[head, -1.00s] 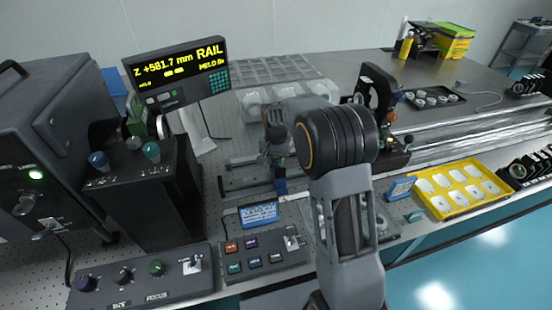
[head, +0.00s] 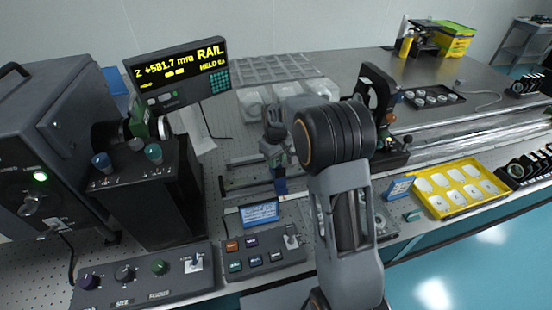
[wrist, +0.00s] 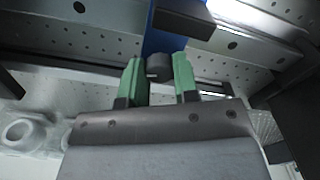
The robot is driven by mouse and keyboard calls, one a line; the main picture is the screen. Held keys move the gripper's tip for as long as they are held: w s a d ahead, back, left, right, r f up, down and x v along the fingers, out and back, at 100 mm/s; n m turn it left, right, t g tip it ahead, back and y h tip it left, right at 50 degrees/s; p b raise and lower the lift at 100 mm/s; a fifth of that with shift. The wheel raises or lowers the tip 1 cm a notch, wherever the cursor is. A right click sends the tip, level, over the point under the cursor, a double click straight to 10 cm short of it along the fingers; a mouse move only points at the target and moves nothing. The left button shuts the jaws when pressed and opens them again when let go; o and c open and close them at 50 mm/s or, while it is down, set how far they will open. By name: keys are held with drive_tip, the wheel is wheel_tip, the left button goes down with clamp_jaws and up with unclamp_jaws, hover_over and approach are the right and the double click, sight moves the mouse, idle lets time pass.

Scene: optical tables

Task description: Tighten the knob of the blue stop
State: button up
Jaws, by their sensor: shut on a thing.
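The blue stop (wrist: 165,38) stands on the rail at the top middle of the wrist view. Its dark knob (wrist: 158,66) sits between the green fingertips of my gripper (wrist: 158,80). My gripper is shut on the knob, with one finger on each side. The knob is too small to make out there, and my arm covers part of the rail to the right.
A display (head: 178,73) reads about Z +581.7 mm, RAIL and HELD. A button panel (head: 259,250) and a small blue sign (head: 259,213) stand in front of the rail. A dark box with knobs (head: 150,205) is at left. A yellow tray (head: 440,204) lies at right.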

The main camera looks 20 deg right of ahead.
drive_tip(key=n, duration=1.1)
drive_tip(key=shift+n+p, duration=0.3)
drive_tip(key=shift+n, duration=1.8)
drive_tip(key=o, duration=0.9)
drive_tip(key=shift+o, duration=0.2)
wheel_tip(320, 180, up, 14)
